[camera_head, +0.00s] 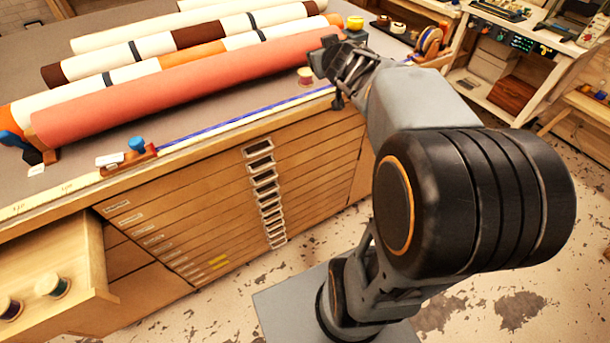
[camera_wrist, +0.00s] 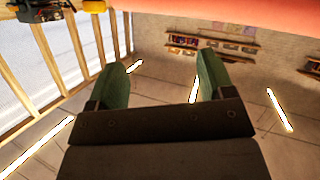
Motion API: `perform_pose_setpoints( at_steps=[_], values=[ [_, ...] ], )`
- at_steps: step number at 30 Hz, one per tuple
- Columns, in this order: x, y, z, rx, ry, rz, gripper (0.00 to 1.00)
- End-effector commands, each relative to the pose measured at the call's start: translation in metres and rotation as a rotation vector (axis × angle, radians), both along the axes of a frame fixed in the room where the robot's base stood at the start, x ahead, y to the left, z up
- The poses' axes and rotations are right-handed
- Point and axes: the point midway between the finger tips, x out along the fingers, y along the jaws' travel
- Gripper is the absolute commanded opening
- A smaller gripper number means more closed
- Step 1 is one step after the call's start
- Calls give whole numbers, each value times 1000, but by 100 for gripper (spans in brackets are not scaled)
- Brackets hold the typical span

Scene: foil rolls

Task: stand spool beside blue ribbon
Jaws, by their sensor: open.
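A small spool (camera_head: 305,75) with a pale top and reddish thread stands on the table in the head view, between the salmon roll and the blue ribbon (camera_head: 235,117). The ribbon runs along the table's front edge. My gripper (camera_head: 332,71) is just right of this spool, over the table's front edge. The wrist view shows its green fingers (camera_wrist: 161,77) spread apart with nothing between them. I cannot make out the spool or the ribbon in the wrist view. Two more spools, one pale-topped (camera_head: 53,286) and one dark (camera_head: 9,308), stand in the open drawer.
The salmon roll (camera_head: 190,85) lies along the table, with several other rolls behind it. A blue-knobbed wooden tool (camera_head: 132,157) sits at the front edge. The open drawer (camera_head: 75,312) juts out lower left. Shelving (camera_head: 500,65) stands at right.

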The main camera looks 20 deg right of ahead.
Motion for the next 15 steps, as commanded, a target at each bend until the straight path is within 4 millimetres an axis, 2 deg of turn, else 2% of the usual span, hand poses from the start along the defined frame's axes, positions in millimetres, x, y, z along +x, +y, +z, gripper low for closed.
perform_pose_setpoints(
  at_steps=[1, 4, 6, 9, 12, 15],
  values=[
    [-19, 15, -16, 24, 78, -59, 75],
    [-63, 42, -58, 89, 291, -135, 75],
    [-95, 65, -87, 139, 449, -140, 75],
    [-139, 98, -120, 205, 657, -99, 75],
    [-173, 125, -140, 256, 810, -36, 75],
    [-195, 143, -151, 290, 907, 14, 75]
  ],
)
